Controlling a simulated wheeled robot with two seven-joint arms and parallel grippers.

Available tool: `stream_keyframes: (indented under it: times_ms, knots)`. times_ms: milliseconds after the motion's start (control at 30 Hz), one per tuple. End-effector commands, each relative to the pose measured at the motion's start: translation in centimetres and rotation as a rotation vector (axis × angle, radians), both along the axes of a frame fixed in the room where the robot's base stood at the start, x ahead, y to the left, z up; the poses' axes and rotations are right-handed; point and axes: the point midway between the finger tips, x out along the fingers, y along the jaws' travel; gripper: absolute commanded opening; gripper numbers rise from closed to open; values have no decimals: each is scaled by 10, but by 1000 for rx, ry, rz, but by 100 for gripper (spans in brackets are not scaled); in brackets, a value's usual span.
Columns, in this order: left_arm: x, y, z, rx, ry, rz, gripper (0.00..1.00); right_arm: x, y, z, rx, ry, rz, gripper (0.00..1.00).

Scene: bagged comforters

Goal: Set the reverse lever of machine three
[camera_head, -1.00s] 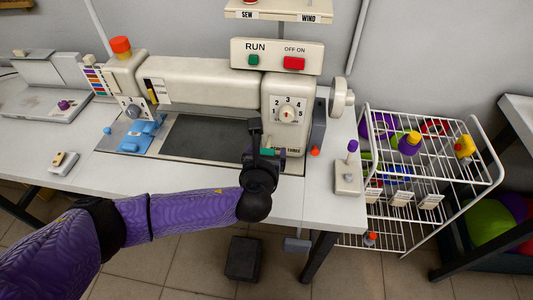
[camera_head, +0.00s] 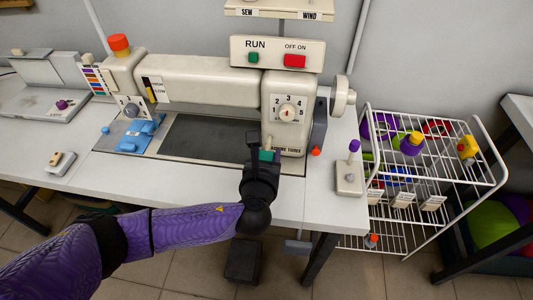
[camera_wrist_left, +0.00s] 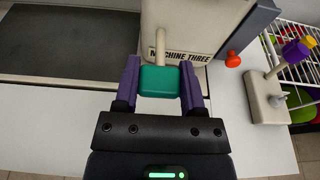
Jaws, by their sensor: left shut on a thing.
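My left gripper (camera_head: 266,153) is at the front of the sewing machine's right-hand head (camera_head: 288,105). In the left wrist view its two purple fingers (camera_wrist_left: 160,84) are shut on a green lever knob (camera_wrist_left: 160,81). The knob sits on a pale stem (camera_wrist_left: 160,48) that comes from the machine's front, beside the label "MACHINE THREE" (camera_wrist_left: 181,54). In the head view the green knob (camera_head: 270,156) shows partly, with the gripper covering the rest. My right gripper is not in view.
Right of the machine stand an orange knob (camera_head: 315,151) and a purple-topped lever box (camera_head: 349,178). A white wire rack (camera_head: 480,183) holds spools. RUN and OFF ON buttons (camera_head: 294,61) are above. The white table (camera_head: 215,188) is clear in front.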

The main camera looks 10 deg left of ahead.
Motion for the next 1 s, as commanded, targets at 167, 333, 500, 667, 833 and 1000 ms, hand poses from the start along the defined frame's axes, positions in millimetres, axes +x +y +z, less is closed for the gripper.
stream_keyframes:
  times_ms: [167,333,500,667,833,1000]
  knots:
    - [-1,1,-33,-1,-214,3,0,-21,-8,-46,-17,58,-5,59]
    - [1,1,-33,-1,-337,2,0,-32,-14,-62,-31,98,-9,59]
    - [1,0,-28,-1,-360,0,0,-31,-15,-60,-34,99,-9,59]
    - [1,0,-28,0,-358,0,0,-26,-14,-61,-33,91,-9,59]
    - [1,0,-28,1,-359,0,87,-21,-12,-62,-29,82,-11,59]
    - [1,0,-27,0,-361,0,88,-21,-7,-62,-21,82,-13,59]
